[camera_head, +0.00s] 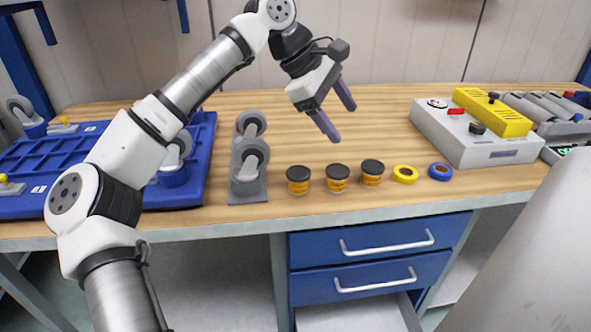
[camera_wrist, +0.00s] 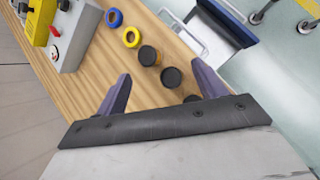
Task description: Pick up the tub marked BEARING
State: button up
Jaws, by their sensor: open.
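Three small orange-yellow tubs with black lids stand in a row near the bench's front edge: a left tub (camera_head: 298,181), a middle tub (camera_head: 337,179) and a right tub (camera_head: 372,174). Their labels are too small to read, so I cannot tell which is marked BEARING. My gripper (camera_head: 341,122) is open and empty, above and behind the row. In the wrist view, the right tub (camera_wrist: 148,55) and middle tub (camera_wrist: 171,77) show between or just beyond the fingers. The left tub (camera_wrist: 191,98) is partly hidden by my gripper.
A yellow tape roll (camera_head: 405,174) and a blue tape roll (camera_head: 440,171) lie right of the tubs. A grey box (camera_head: 465,140) stands behind them. A grey stand with rollers (camera_head: 249,165) and a blue tray (camera_head: 100,150) are on the left. The bench behind the tubs is clear.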

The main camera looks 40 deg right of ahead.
jog(key=w+a+f+t+y, duration=0.3)
jog(key=w+f+t+y, duration=0.15)
jog(key=w, duration=0.25)
send_over(299, 172)
jog(key=shift+y, duration=0.45)
notch_tip(299, 172, down, 6)
jog(key=shift+w+a+f, duration=0.1)
jog(key=shift+w+f, duration=0.05)
jog(key=shift+f, duration=3.25)
jog(key=c, duration=0.9)
jog(key=shift+c, duration=0.2)
